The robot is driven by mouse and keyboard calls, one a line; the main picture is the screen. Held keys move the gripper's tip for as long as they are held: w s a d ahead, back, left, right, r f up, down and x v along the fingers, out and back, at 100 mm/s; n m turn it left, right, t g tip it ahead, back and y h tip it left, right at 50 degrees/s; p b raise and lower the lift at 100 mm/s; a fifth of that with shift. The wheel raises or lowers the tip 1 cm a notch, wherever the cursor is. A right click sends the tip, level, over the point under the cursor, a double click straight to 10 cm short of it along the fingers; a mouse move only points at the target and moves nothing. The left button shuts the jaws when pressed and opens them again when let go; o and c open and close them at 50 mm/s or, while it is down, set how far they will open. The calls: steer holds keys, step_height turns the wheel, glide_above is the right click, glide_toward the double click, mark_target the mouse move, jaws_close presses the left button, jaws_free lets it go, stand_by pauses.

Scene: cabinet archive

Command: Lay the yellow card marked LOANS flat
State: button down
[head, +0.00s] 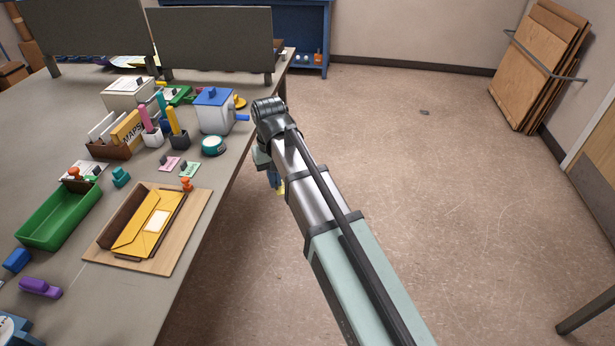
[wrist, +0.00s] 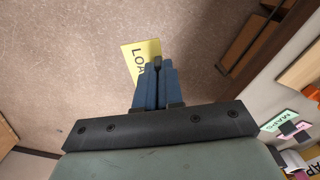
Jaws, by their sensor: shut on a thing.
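The yellow card (wrist: 138,52) shows in the wrist view with the letters "LOA" readable; the rest of the word is hidden behind my fingers. My gripper (wrist: 157,64) is shut on the card, which sticks out past the fingertips to the left. In the head view only a small yellow bit of the card (head: 281,188) shows below my wrist. My gripper is off the right edge of the table, with bare floor beneath. Much of the gripper is hidden by my arm in the head view.
On the grey table (head: 60,120), a pink card (head: 169,163) and a green card (head: 189,170) lie near the right edge. Nearby are a teal round tin (head: 213,146), a white box with a blue lid (head: 214,112) and a wooden board (head: 190,222) with a yellow envelope (head: 137,237).

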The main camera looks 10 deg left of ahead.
steer(key=shift+n, duration=0.8)
steer(key=s+a+r, duration=0.1)
steer(key=s+a, duration=0.2)
steer(key=a, duration=0.3)
steer(key=s+a+r, duration=0.1)
steer(key=s+a, duration=0.2)
steer(key=a, duration=0.3)
steer(key=s+a+r, duration=0.1)
steer(key=s+a, duration=0.2)
steer(key=a, duration=0.2)
steer(key=shift+s+a+r, duration=0.15)
steer(key=shift+a+r, duration=0.2)
steer(key=shift+a, duration=0.05)
steer(key=s+a+r+m, duration=0.3)
steer(key=s+a+m, duration=0.4)
steer(key=a, duration=0.4)
steer(key=shift+s+r+m, duration=0.25)
steer(key=shift+r+m, duration=0.05)
steer(key=shift+r, duration=0.1)
steer(key=shift+f, duration=0.15)
steer(key=shift+f, duration=2.85)
steer(key=shift+f, duration=0.45)
